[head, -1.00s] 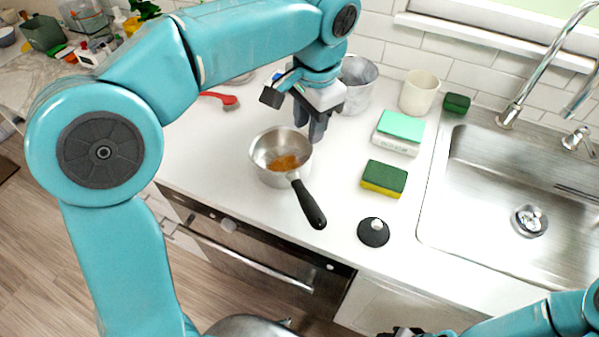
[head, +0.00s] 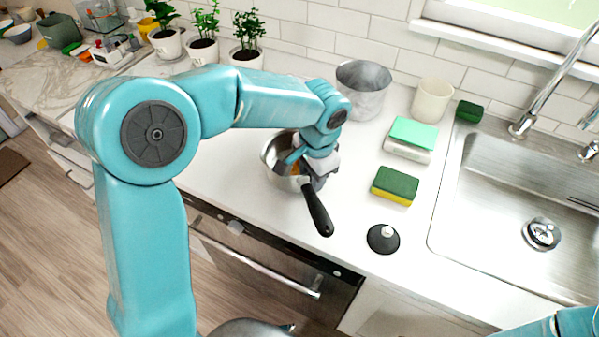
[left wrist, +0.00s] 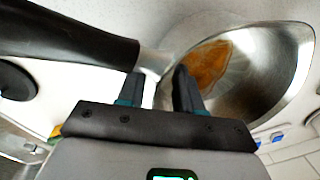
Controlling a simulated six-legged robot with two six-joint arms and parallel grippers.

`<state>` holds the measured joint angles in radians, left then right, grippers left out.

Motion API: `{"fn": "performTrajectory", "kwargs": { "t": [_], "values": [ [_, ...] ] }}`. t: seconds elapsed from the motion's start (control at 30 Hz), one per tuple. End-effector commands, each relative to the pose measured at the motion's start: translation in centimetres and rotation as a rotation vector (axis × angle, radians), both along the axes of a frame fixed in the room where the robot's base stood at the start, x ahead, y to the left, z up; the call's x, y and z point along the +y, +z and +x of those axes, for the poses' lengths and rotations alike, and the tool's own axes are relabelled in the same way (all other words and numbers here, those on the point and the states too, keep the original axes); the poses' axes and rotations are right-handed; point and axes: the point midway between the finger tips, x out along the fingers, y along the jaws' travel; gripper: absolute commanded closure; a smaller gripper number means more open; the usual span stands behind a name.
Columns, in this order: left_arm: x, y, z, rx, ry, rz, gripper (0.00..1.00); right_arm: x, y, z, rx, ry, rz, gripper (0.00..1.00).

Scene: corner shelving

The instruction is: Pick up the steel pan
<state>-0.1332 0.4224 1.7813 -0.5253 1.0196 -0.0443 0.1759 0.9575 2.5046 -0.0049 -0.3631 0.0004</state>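The steel pan (head: 284,182) sits on the white counter, with its black handle (head: 318,210) pointing toward the front edge. My left arm hides part of its bowl in the head view. In the left wrist view the pan (left wrist: 262,75) has a brown stain inside. My left gripper (left wrist: 161,92) is open, with its two fingertips apart on either side of the steel neck where the handle meets the bowl. In the head view the left gripper (head: 318,180) is down at the handle end of the bowl. My right gripper is out of view.
A green and yellow sponge (head: 395,186) and a black lid-like disc (head: 383,238) lie right of the pan. A metal pot (head: 362,90) and a cream cup (head: 432,101) stand behind. The sink (head: 500,190) is at right. Potted plants (head: 203,50) stand at back left.

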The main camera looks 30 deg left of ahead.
Motion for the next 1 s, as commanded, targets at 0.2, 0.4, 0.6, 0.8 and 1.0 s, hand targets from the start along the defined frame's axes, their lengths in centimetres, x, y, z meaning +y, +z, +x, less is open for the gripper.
{"fn": "performTrajectory", "kwargs": {
  "t": [0.2, 0.4, 0.6, 0.8, 1.0],
  "values": [
    [0.1, -0.7, 0.1, -0.002, 0.0, -0.001, 0.65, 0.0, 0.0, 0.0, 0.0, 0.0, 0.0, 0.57],
    [0.1, -0.6, 0.1, -0.002, 0.0, -0.001, 1.0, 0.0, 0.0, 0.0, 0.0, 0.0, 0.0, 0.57],
    [0.1, -0.5, 0.1, -0.003, 0.001, 0.0, 1.0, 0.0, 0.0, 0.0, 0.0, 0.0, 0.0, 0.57],
    [0.1, -0.3, 0.1, -0.004, 0.001, -0.001, 1.0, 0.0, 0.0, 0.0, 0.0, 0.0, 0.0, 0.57],
    [0.0, 1.6, 0.2, -0.006, 0.002, -0.001, 1.0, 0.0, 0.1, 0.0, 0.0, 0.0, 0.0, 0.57]
  ]
}}
